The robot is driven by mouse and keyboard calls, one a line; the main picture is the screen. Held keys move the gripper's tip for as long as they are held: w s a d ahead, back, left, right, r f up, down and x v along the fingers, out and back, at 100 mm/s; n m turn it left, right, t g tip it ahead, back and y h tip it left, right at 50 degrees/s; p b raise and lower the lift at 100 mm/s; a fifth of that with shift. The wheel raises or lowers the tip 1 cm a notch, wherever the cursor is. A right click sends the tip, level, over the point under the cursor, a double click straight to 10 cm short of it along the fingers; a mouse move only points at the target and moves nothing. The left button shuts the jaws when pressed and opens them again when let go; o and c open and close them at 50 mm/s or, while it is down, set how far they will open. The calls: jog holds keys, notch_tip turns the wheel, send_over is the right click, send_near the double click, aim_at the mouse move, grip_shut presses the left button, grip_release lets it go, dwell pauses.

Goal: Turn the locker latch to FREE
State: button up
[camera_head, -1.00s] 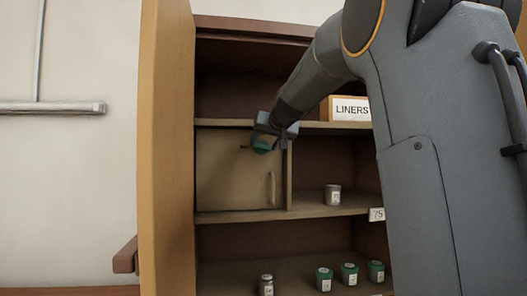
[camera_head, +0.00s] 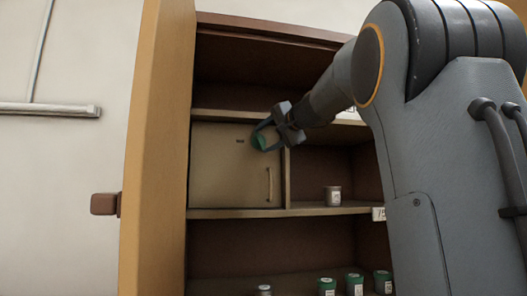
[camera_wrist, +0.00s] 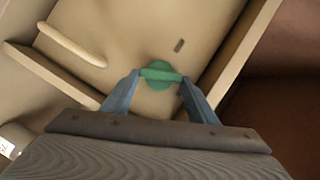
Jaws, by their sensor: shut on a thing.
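The green latch (camera_head: 259,141) is a round disc with a raised bar, at the upper right of the tan locker door (camera_head: 225,175). My gripper (camera_head: 266,136) reaches it from the right and is shut on it. In the wrist view the latch (camera_wrist: 160,76) sits between my gripper's fingertips (camera_wrist: 159,77), which touch the two ends of the bar. The bar lies at a slant to the door handle (camera_wrist: 72,44). The door looks closed. A small dark mark (camera_wrist: 179,45) is on the door near the latch; I cannot read it.
The locker sits inside an open wooden cabinet, whose tall door (camera_head: 158,150) stands at the left. A grey jar (camera_head: 333,196) stands on the shelf right of the locker. Several green jars (camera_head: 355,284) stand on the shelf below.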

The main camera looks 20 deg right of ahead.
jog(key=m+b, duration=0.2)
jog(key=m+t+b, duration=0.1)
jog(key=m+b, duration=0.1)
jog(key=b, duration=0.1)
jog(key=shift+f+t+y, duration=0.3)
jog(key=shift+f+y, duration=0.1)
jog(key=shift+m+b, duration=0.3)
jog(key=shift+b, duration=0.05)
jog(key=o, duration=1)
jog(key=shift+o, duration=0.2)
jog(key=s+d+b, duration=0.1)
jog(key=s, duration=0.6)
jog(key=shift+s+d, duration=0.25)
jog(key=shift+s, duration=0.1)
jog(key=shift+a, duration=0.1)
